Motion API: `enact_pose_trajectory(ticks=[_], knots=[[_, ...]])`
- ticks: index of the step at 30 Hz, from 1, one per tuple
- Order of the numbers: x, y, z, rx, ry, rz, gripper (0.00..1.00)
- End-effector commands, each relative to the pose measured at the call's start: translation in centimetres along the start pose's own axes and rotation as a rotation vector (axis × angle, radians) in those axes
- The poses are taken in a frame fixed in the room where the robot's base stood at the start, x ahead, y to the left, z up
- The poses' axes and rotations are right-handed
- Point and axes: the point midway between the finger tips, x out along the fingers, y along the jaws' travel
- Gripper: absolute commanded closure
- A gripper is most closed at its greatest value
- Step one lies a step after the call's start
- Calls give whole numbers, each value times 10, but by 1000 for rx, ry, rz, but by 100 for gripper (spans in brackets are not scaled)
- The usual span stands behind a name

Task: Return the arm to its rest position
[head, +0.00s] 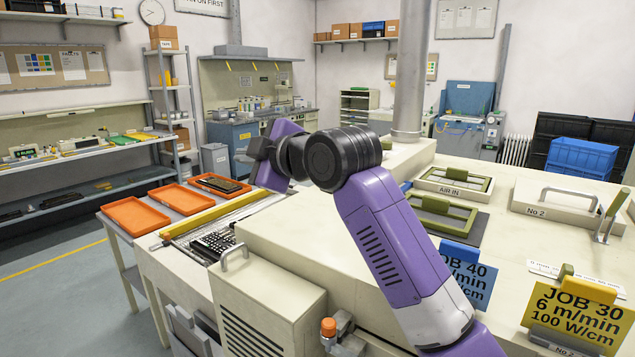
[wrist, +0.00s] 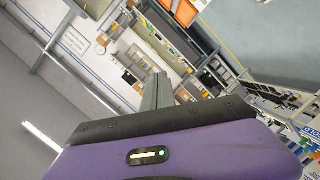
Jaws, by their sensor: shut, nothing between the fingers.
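My arm (head: 385,235) is folded up in the head view, in front of the cream machine. Its purple and black links rise from the lower right and bend back at the black joint (head: 340,157). In the wrist view the two grey fingers of my gripper (wrist: 157,82) lie together, shut, with nothing held. They point up into open room, away from any surface. In the head view the far end of the arm is partly hidden behind its own joints, and I cannot make out the fingertips there.
Orange trays (head: 135,216) lie on the side bench at left, one holding a dark board. Framed screens (head: 437,215) and job cards (head: 575,310) are right of my arm.

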Motion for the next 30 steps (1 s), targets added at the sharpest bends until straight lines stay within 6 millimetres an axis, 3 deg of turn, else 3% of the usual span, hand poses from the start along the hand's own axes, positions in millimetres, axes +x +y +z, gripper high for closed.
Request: enact_pose_trajectory(ticks=[5,14,23,30], knots=[[-11,-34,26,232,62,141,100],[-63,-98,80,578,137,361,100],[-142,-174,132,832,161,545,100],[-220,-236,160,968,147,671,100]])
